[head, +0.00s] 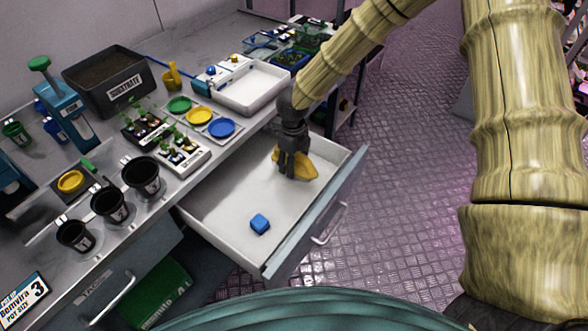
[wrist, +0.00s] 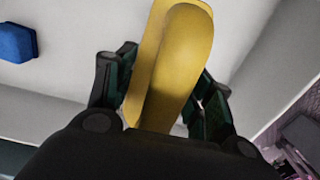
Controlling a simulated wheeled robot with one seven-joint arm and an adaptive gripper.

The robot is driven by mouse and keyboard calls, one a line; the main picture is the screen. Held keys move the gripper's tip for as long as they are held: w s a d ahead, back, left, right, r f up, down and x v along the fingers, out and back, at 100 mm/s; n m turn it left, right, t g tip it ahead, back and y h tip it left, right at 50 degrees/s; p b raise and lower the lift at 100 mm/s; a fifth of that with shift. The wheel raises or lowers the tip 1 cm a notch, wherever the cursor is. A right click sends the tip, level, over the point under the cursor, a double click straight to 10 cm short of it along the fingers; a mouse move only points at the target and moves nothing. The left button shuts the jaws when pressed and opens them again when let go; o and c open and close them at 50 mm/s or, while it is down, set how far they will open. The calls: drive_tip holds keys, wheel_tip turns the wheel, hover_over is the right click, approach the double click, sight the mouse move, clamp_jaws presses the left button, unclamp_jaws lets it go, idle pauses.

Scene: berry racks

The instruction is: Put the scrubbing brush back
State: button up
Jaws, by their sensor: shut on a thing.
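My gripper (head: 291,172) is low inside the open drawer (head: 222,206), at its far right part. It is shut on a yellow scrubbing brush (head: 304,168); no bristles show, so I name it by its shape. In the wrist view the yellow brush (wrist: 172,65) stands long and smooth between the two fingers (wrist: 165,95). In the head view it is at or just above the drawer floor; I cannot tell if it touches. A blue block (head: 260,224) lies apart on the drawer floor, and it also shows at the wrist view's upper left (wrist: 17,42).
The bench above holds a white tray (head: 262,101), yellow, green and blue dishes (head: 221,128), seedling trays (head: 186,165), black pots (head: 141,177) and a substrate bin (head: 75,77). The drawer front (head: 318,215) sticks out over the floor. The drawer's near left half is mostly clear.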

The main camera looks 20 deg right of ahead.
drive_tip(key=shift+f, duration=1.85)
drive_tip(key=o, duration=0.9)
drive_tip(key=shift+f, duration=0.1)
wheel_tip(320, 180, up, 12)
drive_tip(key=shift+r+b, duration=0.15)
drive_tip(key=shift+b, duration=0.15)
